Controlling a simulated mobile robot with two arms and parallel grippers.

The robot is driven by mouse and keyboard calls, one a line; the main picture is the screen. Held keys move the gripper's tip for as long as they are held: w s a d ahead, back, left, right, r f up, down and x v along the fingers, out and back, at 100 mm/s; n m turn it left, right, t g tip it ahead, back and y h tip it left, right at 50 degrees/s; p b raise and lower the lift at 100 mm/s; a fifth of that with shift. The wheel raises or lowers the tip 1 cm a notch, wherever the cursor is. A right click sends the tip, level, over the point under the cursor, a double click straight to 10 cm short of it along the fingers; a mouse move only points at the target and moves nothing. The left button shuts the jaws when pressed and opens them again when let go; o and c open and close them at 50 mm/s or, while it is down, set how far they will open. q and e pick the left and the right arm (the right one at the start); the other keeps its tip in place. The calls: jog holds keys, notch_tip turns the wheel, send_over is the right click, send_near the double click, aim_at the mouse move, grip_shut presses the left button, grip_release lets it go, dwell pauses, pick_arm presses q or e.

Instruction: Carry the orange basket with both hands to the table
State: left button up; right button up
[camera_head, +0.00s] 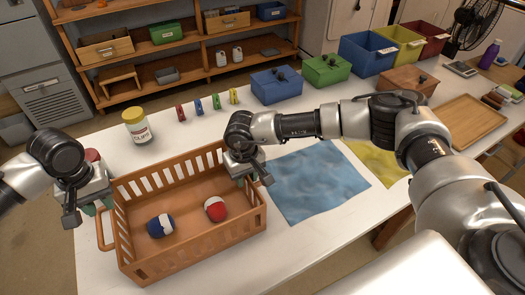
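The orange basket (192,247) sits on the white table (100,268), with slatted walls and a loop handle on its left side. Two balls lie inside: a blue and white one (160,226) and a red and white one (215,208). My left gripper (88,210) is at the basket's left end, just above the handle, with its fingers apart. My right gripper (250,180) is over the basket's right end near the far corner. Its fingers look apart, near the rim. The right-end handle is hidden, and I see no clear grip on the basket.
A blue cloth (315,185) lies right of the basket, and a yellow cloth (375,157) beyond it. A yellow-lidded jar (137,127) and several coloured clips (198,105) stand behind. Lidded boxes (275,86) line the back; a wooden tray (465,123) lies right.

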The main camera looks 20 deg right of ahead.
pick_arm(q)
notch_tip(320, 180, up, 2)
jog(key=shift+r, duration=0.25)
pick_arm(e)
notch_tip(320, 180, up, 12)
dwell(0.7)
